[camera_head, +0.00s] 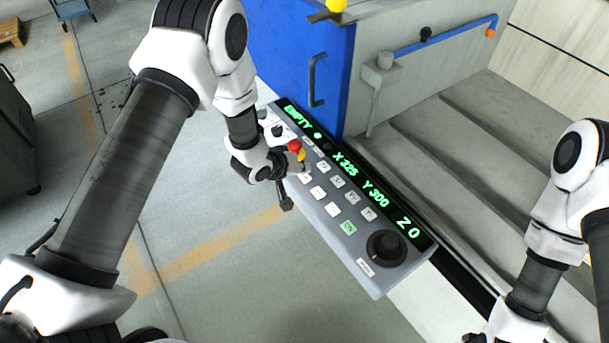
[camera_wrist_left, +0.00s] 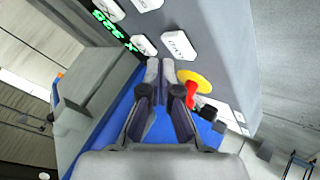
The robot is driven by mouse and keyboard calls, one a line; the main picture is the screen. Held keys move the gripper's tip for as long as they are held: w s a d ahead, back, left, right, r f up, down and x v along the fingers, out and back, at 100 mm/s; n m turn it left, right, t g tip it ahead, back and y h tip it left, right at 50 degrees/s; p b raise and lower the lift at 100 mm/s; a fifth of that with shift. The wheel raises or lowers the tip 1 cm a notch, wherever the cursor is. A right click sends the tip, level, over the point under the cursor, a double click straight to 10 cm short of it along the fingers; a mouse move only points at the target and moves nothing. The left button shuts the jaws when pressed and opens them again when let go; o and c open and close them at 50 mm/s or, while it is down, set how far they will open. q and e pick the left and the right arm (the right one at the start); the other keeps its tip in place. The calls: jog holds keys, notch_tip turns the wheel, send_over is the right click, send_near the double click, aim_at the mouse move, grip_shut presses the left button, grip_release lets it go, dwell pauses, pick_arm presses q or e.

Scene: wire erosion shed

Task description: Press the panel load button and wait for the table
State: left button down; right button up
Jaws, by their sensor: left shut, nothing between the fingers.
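The control panel (camera_head: 357,225) is a grey slanted box with rows of white buttons and a dark display strip reading EMPTY, X 325, Y 300 and Z 0 in green. My left gripper (camera_head: 304,169) is over the panel's left part, beside the red and yellow stop button (camera_head: 295,147). In the left wrist view my left gripper (camera_wrist_left: 160,70) is shut and empty, its tips close to two white buttons, one of them a labelled button (camera_wrist_left: 179,45). I cannot read its label or tell whether the tips touch the panel. My right gripper is out of view.
A blue door (camera_head: 290,60) with a dark handle stands behind the panel. Grey steps or ledges (camera_head: 440,140) lie to the right. A black knob (camera_head: 386,248) sits at the panel's near end. The floor to the left is mostly open, with a dark cabinet (camera_head: 15,135) at its edge.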

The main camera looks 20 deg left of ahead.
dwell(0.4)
pick_arm(q)
jog(key=shift+f, duration=0.4)
